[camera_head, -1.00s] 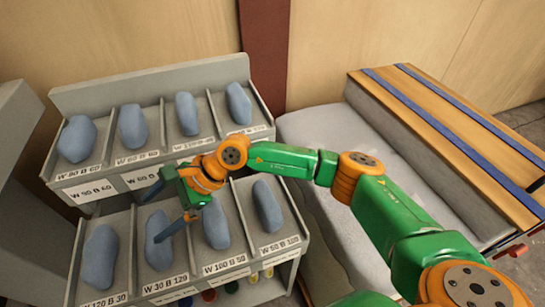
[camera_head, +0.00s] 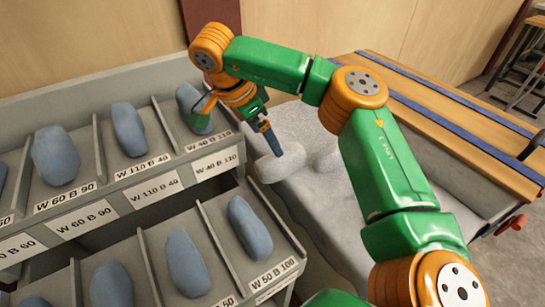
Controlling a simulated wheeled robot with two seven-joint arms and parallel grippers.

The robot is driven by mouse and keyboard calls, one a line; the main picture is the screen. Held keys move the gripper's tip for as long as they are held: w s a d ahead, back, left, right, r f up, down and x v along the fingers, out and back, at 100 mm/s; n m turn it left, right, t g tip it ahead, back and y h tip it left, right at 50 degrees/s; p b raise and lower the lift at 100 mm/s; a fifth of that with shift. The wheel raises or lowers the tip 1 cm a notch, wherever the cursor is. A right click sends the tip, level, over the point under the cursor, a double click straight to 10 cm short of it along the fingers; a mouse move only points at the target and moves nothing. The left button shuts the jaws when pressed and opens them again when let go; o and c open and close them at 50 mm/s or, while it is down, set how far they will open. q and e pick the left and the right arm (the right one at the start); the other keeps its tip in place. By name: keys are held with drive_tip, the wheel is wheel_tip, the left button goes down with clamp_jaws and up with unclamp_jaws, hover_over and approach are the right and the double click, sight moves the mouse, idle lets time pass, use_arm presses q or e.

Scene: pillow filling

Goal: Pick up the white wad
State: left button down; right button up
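A white wad (camera_head: 281,164) shows at the left edge of the pale grey surface, right of the bin rack. My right gripper (camera_head: 272,146) is over it, pointing down. A blue finger reaches the wad's upper side and seems to touch it. The second finger is not clearly visible, so I cannot tell whether the gripper is open or shut on the wad. Another pale lump (camera_head: 328,157) shows just to the right, on the same surface. My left gripper is out of view.
A grey two-tier rack (camera_head: 215,137) with labelled compartments holding blue-grey pillow-like pieces (camera_head: 128,130) fills the left. A wooden board with blue strips (camera_head: 440,115) lies along the right side of the pale surface (camera_head: 330,205). A wall stands behind.

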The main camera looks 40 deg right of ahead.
drive_tip(key=b, duration=0.3)
approach(284, 169)
drive_tip(key=b+x, duration=0.1)
drive_tip(key=x, duration=0.5)
drive_tip(key=shift+f, duration=0.2)
drive_tip(key=shift+r, duration=0.1)
clamp_jaws()
